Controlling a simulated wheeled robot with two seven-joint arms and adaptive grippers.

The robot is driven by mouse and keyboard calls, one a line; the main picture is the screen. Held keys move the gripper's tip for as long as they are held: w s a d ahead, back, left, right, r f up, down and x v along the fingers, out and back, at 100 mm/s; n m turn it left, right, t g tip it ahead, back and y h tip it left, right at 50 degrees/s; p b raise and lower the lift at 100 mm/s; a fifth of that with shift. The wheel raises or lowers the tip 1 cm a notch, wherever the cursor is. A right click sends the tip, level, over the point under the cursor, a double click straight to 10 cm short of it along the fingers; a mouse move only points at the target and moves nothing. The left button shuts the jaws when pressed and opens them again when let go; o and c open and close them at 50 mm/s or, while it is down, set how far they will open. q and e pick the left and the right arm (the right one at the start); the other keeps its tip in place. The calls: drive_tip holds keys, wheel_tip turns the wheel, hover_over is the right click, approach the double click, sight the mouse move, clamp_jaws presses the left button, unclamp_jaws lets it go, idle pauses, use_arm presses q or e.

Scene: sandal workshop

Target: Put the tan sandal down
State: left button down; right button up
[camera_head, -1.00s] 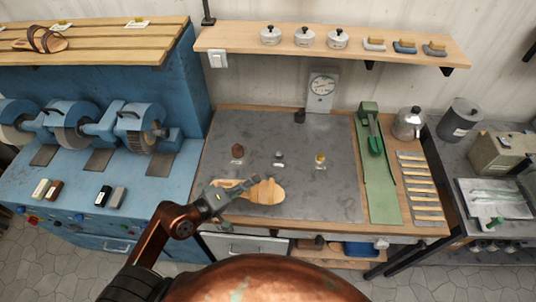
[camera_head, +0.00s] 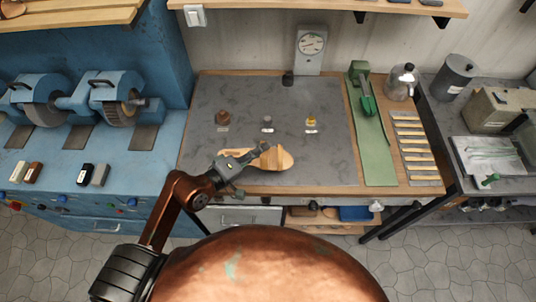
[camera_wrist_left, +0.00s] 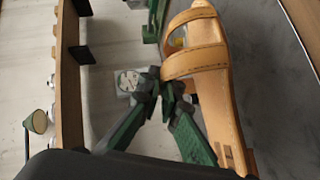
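The tan sandal (camera_head: 277,158) is over the front part of the grey work mat (camera_head: 325,160) on the bench in the head view. Whether its sole touches the mat I cannot tell. My left gripper (camera_head: 252,155) reaches it from the left. In the left wrist view the sandal (camera_wrist_left: 209,85) shows its straps and long sole, and the green fingers of my left gripper (camera_wrist_left: 168,88) come together at the strap's edge, closed on it. The exact contact is partly hidden. My right gripper is not in view.
Three small items stand behind the sandal: a brown one (camera_head: 222,117), a grey one (camera_head: 267,121) and a yellow one (camera_head: 311,121). A green strip (camera_head: 376,150) and a dial instrument (camera_head: 311,45) border the mat. Blue grinding machines (camera_head: 110,100) stand left. The mat's right front is clear.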

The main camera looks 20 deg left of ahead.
sight(274, 159)
use_arm(q)
drive_tip(key=shift+w+d+f, duration=0.25)
drive_tip(key=shift+w+f, duration=0.25)
drive_tip(key=shift+f, duration=0.1)
drive_tip(key=shift+w+d+f, duration=0.25)
drive_tip(key=shift+w+f, duration=0.2)
drive_tip(key=shift+f, duration=0.1)
drive_tip(key=shift+w+d+f, duration=0.1)
drive_tip(key=shift+w+f, duration=0.1)
drive_tip(key=shift+f, duration=0.1)
wheel_tip(274, 159, down, 3)
drive_tip(key=shift+w+d+r+b, duration=0.1)
drive_tip(key=shift+r+b, duration=0.1)
drive_tip(key=shift+b, duration=0.15)
drive_tip(key=shift+f, duration=0.35)
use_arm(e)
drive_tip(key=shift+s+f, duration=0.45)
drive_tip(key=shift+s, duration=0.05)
use_arm(q)
drive_tip(key=c, duration=2.6)
unclamp_jaws()
drive_tip(key=shift+f, duration=0.2)
drive_tip(key=o, duration=0.4)
drive_tip(key=shift+o, duration=0.2)
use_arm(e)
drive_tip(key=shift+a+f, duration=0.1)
